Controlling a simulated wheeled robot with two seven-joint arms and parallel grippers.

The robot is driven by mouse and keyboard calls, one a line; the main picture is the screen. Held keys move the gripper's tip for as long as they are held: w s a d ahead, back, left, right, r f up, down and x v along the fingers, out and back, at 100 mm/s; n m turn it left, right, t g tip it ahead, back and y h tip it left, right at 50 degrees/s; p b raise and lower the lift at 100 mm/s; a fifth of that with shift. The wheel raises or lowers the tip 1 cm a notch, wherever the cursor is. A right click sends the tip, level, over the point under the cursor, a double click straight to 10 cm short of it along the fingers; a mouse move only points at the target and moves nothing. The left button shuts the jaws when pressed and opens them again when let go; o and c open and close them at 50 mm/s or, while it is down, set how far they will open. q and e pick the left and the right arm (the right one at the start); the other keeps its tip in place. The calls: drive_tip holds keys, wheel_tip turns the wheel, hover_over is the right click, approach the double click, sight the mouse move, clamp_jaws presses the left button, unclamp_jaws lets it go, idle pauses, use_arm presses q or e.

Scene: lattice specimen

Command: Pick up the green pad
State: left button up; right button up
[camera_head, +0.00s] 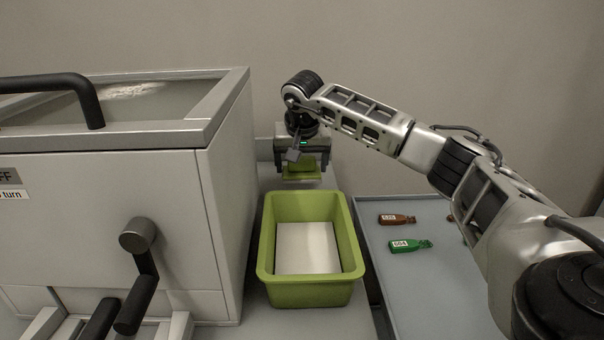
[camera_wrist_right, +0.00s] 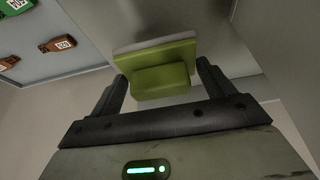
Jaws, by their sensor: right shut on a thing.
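The green pad (camera_head: 302,172) is behind the green bin, at the far end of the grey counter. In the right wrist view, it shows as a green grip block (camera_wrist_right: 160,81) on a wider green plate with a pale grey layer at its far face. My right gripper (camera_head: 302,160) points down over it. I cannot tell whether the pad touches the counter. My left gripper is not in view.
A green bin (camera_head: 268,262) with a white sheet (camera_head: 307,248) in it stands in front of the pad. A large grey machine (camera_head: 110,215) with a black crank (camera_head: 143,262) is close on the left. A blue-grey tray (camera_head: 430,295) on the right holds brown (camera_head: 397,219) and green (camera_head: 410,245) bottle-shaped pieces.

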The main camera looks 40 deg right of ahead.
drive_tip(key=s+a+r, duration=0.9)
drive_tip(key=shift+s+a, duration=0.15)
drive_tip(key=shift+a, duration=0.15)
